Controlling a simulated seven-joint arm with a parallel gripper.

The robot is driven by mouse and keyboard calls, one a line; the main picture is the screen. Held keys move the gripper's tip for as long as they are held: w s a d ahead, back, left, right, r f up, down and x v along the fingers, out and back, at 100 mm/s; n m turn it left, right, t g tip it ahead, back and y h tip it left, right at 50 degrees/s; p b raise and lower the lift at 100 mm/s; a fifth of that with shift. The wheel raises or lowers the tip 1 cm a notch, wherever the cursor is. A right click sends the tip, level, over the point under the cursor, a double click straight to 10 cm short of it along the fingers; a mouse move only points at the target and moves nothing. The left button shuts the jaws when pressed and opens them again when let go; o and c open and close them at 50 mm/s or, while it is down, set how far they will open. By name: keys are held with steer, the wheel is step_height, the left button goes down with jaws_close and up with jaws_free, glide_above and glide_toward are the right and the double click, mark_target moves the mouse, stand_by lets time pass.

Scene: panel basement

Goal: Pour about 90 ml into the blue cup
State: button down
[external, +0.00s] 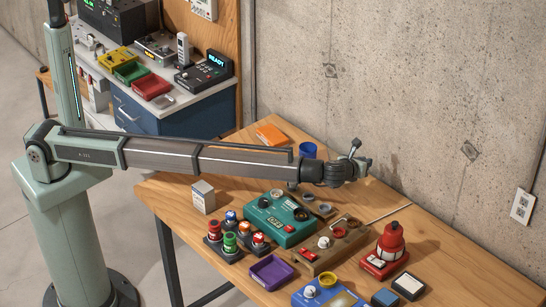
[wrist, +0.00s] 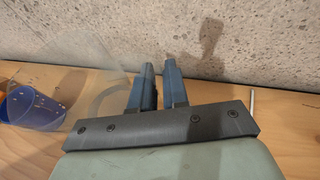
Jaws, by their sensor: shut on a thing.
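The blue cup (external: 307,150) stands near the back edge of the wooden table, behind my forearm, which hides its lower part. In the wrist view the blue cup (wrist: 33,110) shows at the left, seen through a clear jug (wrist: 85,80). The jug's curved handle (wrist: 108,97) runs to my fingers. My gripper (wrist: 159,72) is shut on this handle; the exact contact is partly hidden. In the external view my gripper (external: 358,153) is to the right of the cup; I cannot make out the jug there. Small pale specks show over the cup; whether they are liquid is unclear.
An orange box (external: 271,134) lies left of the cup. A teal device (external: 281,218), a brown panel (external: 332,247), a red lamp-like device (external: 390,243) and a purple tray (external: 270,272) fill the table's front. A concrete wall (external: 420,90) rises behind the table.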

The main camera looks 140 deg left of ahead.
steer(key=shift+w+f+m+g, duration=0.25)
steer(key=shift+f+m, duration=0.05)
steer(key=shift+f, duration=0.2)
steer(key=shift+w+f+m+g, duration=0.25)
steer(key=shift+f+m, duration=0.05)
steer(key=shift+f, duration=0.15)
steer(key=shift+r, duration=0.1)
stand_by(1.3)
